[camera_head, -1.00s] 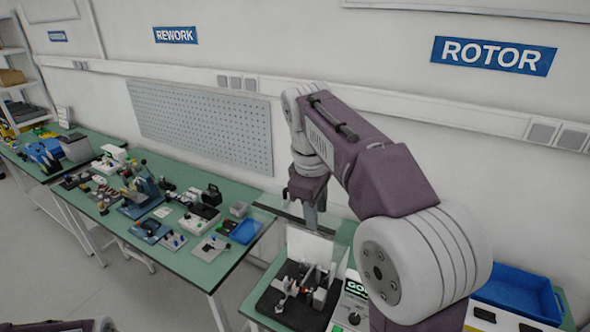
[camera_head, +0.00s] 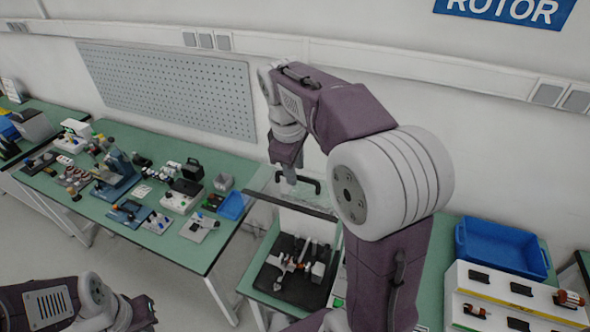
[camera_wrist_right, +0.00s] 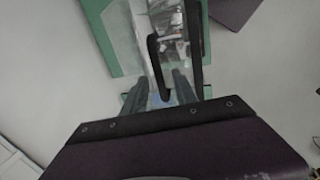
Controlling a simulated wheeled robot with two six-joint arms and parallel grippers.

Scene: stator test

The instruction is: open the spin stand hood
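The spin stand has a black base (camera_head: 268,290) with a small fixture on it, at the lower middle of the head view. Its clear hood (camera_head: 262,182) appears swung up behind the base, with a dark edge along its lower side. The black hood handle (camera_head: 312,184) also shows in the right wrist view (camera_wrist_right: 154,60). My right gripper (camera_head: 289,176) is at the handle. In the right wrist view my right fingers (camera_wrist_right: 160,84) stand apart, with the handle's end between them and gaps visible. My left gripper (camera_head: 143,312) is low at the left, empty as far as I see.
A green bench (camera_head: 188,247) with several tools and fixtures stands at the left. A blue bin (camera_head: 500,248) and a white parts rack (camera_head: 463,300) are at the right. A pegboard (camera_head: 170,90) hangs on the wall behind. Bare floor lies between the left bench and my left arm.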

